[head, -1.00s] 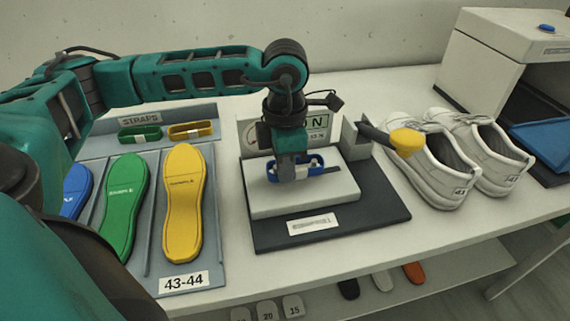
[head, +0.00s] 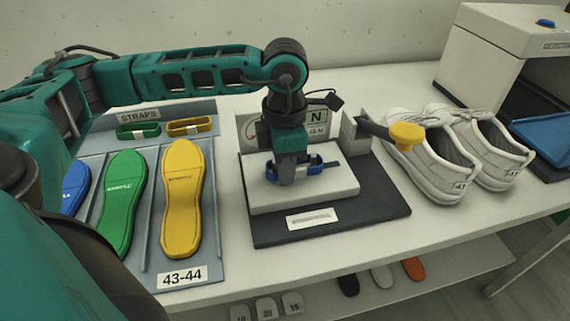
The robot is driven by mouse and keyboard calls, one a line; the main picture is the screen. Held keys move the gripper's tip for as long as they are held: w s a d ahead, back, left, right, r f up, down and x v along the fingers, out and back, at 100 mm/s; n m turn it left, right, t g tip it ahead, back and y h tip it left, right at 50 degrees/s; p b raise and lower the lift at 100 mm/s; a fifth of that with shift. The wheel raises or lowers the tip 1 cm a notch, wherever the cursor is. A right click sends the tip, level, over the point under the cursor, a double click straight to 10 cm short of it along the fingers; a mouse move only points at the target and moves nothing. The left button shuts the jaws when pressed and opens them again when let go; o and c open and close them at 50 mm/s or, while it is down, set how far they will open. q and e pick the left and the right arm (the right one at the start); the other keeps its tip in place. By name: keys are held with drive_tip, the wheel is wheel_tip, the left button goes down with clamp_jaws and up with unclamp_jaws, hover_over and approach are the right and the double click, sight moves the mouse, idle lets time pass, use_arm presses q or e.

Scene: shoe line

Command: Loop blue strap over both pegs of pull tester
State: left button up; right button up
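The blue strap (head: 310,168) is a closed loop at the pull tester (head: 262,201), low over its white block. My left gripper (head: 287,178) points down at the strap's left part, with its fingers at the strap's near side. The fingers look closed on the strap, with a pale patch of it between them. The pegs are hidden behind the gripper and strap, so I cannot tell whether the strap is around either one. The tester has a dark base, a dial and display at the back, and a yellow-knobbed lever (head: 406,136) at its right. My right gripper is not in view.
A grey tray (head: 215,266) at the left holds blue, green and yellow insoles, with green (head: 138,131) and yellow (head: 189,126) straps behind them. White shoes (head: 440,165) stand right of the tester. A white machine (head: 480,65) and blue tray are at the far right.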

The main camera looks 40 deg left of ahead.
use_arm(q)
drive_tip(key=shift+w+a+r, duration=0.15)
drive_tip(key=shift+w+a, duration=0.1)
drive_tip(key=shift+a, duration=0.05)
drive_tip(key=shift+r, duration=0.2)
wheel_tip(320, 180, up, 12)
drive_tip(key=shift+s+d+r+p, duration=0.15)
drive_tip(key=shift+s+d+p, duration=0.1)
drive_tip(key=shift+p, duration=0.1)
